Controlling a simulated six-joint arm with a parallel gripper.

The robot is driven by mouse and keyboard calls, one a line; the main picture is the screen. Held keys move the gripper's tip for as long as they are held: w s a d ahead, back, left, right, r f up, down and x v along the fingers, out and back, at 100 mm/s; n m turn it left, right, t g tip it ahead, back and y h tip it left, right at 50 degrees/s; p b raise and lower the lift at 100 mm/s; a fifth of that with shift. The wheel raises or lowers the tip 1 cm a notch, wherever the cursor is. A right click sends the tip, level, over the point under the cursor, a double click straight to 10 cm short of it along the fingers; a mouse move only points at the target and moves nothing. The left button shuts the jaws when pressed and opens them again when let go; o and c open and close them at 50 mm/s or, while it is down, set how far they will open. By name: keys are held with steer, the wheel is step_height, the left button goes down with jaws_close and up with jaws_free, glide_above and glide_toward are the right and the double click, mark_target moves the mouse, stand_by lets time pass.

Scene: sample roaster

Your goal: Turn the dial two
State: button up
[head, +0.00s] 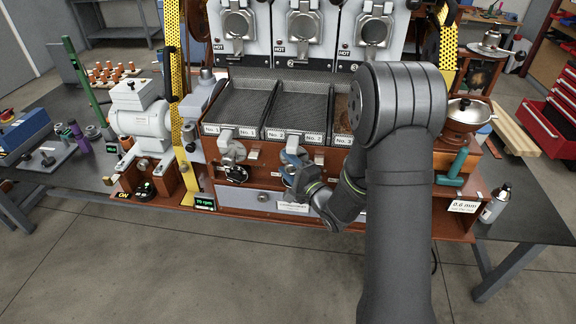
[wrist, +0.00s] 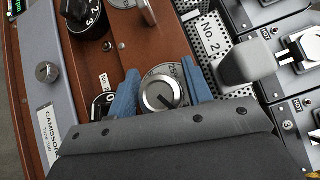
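In the wrist view a round silver dial (wrist: 161,93) with a dark pointer line sits between the two blue fingers of my gripper (wrist: 160,88). The fingers are spread on either side of it, very close to it. I cannot tell whether they press on it. A printed scale plate (wrist: 172,70) shows partly behind the dial. In the head view my gripper (head: 293,172) is at the front panel, below the middle tray. There the arm and gripper mostly hide the dial.
A black numbered knob (wrist: 82,14) and another black knob (wrist: 103,106), partly hidden by the left finger, are close by. A grey lever (wrist: 247,63) stands right of the fingers beside the No. 2 tray (head: 300,108). A grey drawer front (head: 235,197) lies below.

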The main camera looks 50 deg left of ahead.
steer(key=c, duration=0.6)
steer(key=shift+f+n+h, duration=0.15)
steer(key=shift+n+h, duration=0.95)
steer(key=shift+c, duration=0.2)
steer(key=o, duration=1)
steer(key=d, duration=0.5)
steer(key=d+r, duration=0.1)
steer(key=d, duration=0.5)
steer(key=d+r, duration=0.1)
steer(key=d, duration=0.5)
steer(key=shift+d+r, duration=0.1)
steer(key=shift+d, duration=0.05)
